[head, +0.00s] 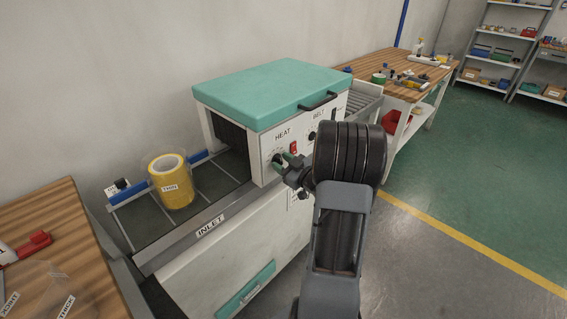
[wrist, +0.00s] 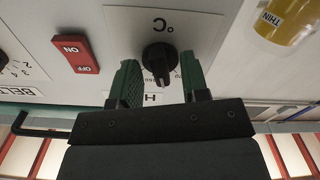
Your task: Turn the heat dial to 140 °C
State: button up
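The black heat dial (wrist: 160,58) sits on the white front panel under the HEAT label, which shows upside down in the wrist view. In the head view the dial (head: 276,159) is partly covered by my gripper (head: 289,165). In the wrist view my gripper (wrist: 161,66) is open, its two green fingers on either side of the dial with gaps between. The dial's grip bar points toward the HEAT label. A "°C" mark shows on the opposite side. The scale numbers are mostly hidden behind the fingers, so I cannot read the setting.
A red ON/OFF switch (wrist: 76,54) and a BELT dial (wrist: 8,68) are beside the heat dial. A yellow tape roll (head: 171,183) labelled THIN stands on the inlet conveyor (head: 213,178). The teal lid (head: 270,92) has a black handle. Green floor is clear at right.

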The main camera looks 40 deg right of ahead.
jog(key=s+d, duration=0.2)
jog(key=s, duration=1.1)
jog(key=shift+s+d, duration=0.2)
jog(key=shift+s, duration=0.15)
